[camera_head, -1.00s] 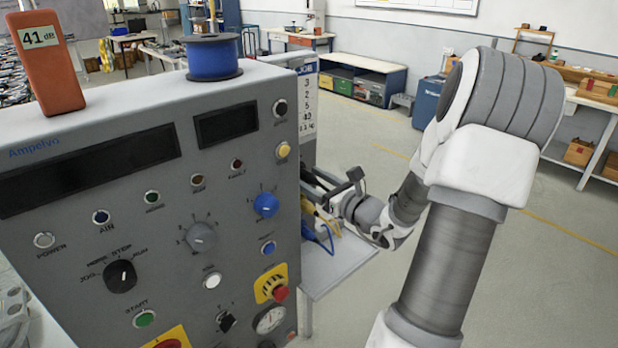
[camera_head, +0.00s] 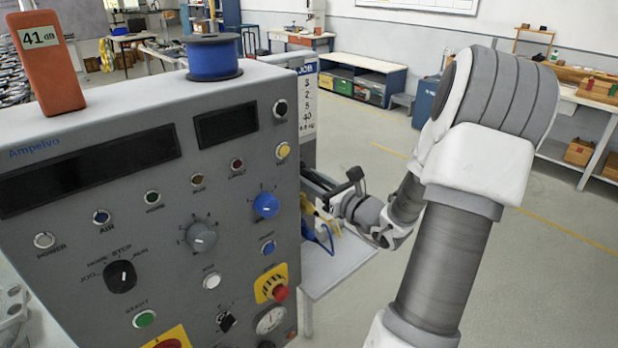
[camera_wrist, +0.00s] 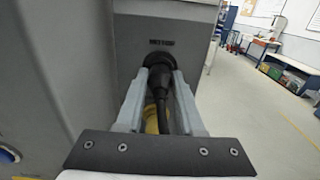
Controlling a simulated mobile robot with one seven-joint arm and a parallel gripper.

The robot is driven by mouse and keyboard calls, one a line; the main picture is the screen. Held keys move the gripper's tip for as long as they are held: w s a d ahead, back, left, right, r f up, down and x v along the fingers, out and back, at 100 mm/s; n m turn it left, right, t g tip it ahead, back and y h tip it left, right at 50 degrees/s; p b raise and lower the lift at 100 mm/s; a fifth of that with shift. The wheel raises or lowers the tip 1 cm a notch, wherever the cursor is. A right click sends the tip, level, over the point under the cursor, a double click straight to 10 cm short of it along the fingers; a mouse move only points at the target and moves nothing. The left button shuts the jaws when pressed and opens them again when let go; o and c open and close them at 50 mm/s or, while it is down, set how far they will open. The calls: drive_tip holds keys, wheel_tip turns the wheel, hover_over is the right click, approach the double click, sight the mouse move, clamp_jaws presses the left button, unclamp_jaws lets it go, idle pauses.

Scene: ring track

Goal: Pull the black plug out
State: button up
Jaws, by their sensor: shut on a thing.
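The black plug (camera_wrist: 159,80) shows in the wrist view at a round black socket (camera_wrist: 158,61) on the grey side of the machine, with a black cable running back from it. My gripper (camera_wrist: 162,74) has one pale finger on each side of the plug and is shut on it. The plug appears to be at the socket; the fingers hide part of the join, so I cannot tell how deep it sits. In the head view my wrist is beside the machine's right side, and the plug itself cannot be made out.
A yellow plug or cable (camera_wrist: 151,119) lies below the black one, close to my fingers. In the head view a blue cable (camera_head: 327,240) hangs above a grey shelf (camera_head: 335,265). The control panel (camera_head: 150,235) stands close on the left. Open floor lies to the right.

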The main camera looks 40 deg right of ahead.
sight(316, 182)
clamp_jaws()
idle(1.0)
drive_tip(key=shift+s+d+p, duration=0.15)
drive_tip(key=shift+s+p, duration=0.05)
drive_tip(key=shift+s, duration=1.3)
drive_tip(key=shift+s+d+p, duration=0.1)
drive_tip(key=shift+s+p, duration=0.05)
drive_tip(key=shift+s, duration=1.35)
